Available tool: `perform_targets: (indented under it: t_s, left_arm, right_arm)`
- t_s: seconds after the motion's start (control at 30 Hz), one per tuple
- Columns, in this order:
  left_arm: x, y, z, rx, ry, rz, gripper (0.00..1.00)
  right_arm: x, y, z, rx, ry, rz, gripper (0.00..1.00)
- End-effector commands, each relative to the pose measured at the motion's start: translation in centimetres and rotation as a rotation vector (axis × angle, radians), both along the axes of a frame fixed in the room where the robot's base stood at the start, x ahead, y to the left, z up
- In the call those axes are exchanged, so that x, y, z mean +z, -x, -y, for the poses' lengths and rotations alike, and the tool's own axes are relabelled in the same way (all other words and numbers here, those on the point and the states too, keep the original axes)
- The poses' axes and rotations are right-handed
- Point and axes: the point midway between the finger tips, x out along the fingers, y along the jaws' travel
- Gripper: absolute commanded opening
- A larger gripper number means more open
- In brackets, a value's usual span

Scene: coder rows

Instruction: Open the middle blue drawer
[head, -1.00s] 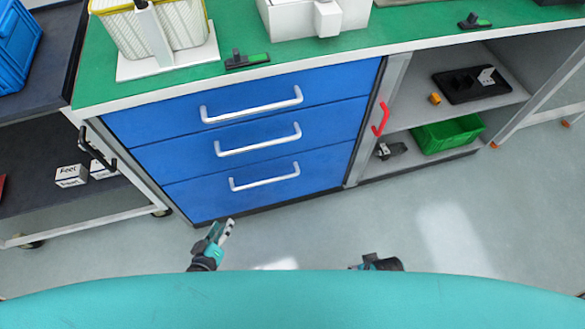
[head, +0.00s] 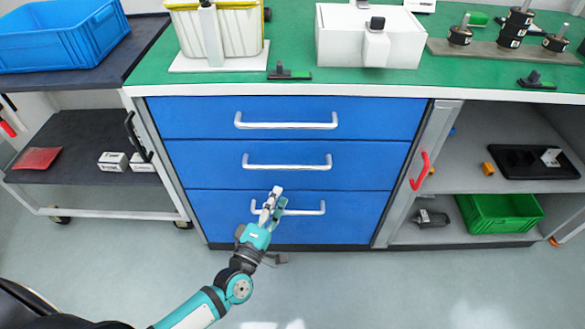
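The blue drawer unit has three drawers, all shut, stacked under the green worktop. The middle blue drawer (head: 210,165) has a white bar handle (head: 287,163). The top drawer (head: 190,118) and bottom drawer (head: 350,222) have similar handles. My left gripper (head: 278,194) is in front of the bottom drawer, its fingertips pointing up and overlapping the left part of the bottom handle (head: 310,209). It is below the middle handle and apart from it in the picture. I cannot tell whether its fingers are open or touching the bottom handle. My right gripper is out of view.
The green worktop (head: 300,78) carries a yellow-rimmed bin (head: 228,35) and a white box (head: 345,40). A dark cart (head: 75,135) stands left. Open shelves with a green crate (head: 500,210) and a red handle (head: 419,170) are right. The floor in front is clear.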

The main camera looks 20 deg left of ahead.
Motion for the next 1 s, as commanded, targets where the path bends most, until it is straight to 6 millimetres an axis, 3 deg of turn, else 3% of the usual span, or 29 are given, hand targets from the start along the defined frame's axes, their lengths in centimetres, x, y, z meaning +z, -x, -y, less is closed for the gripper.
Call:
perform_targets:
  t_s: [0.2,0.43,0.6,0.9,1.0]
  left_arm:
    - [1.0,-4.9,0.6,0.002,0.001,0.004,0.36]
    - [1.5,-8.5,1.0,0.001,-0.001,0.001,0.36]
    - [1.7,-9.7,1.2,0.0,-0.002,0.0,0.36]
    - [1.7,-9.9,1.2,-0.001,-0.002,-0.001,0.36]
    - [1.7,-9.9,1.2,0.0,-0.002,-0.001,0.24]
  right_arm:
    - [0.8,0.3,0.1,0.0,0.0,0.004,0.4]
    - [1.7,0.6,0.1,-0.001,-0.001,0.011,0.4]
    - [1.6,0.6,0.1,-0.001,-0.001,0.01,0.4]
    - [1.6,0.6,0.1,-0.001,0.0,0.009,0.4]
    - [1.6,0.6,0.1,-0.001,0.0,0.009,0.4]
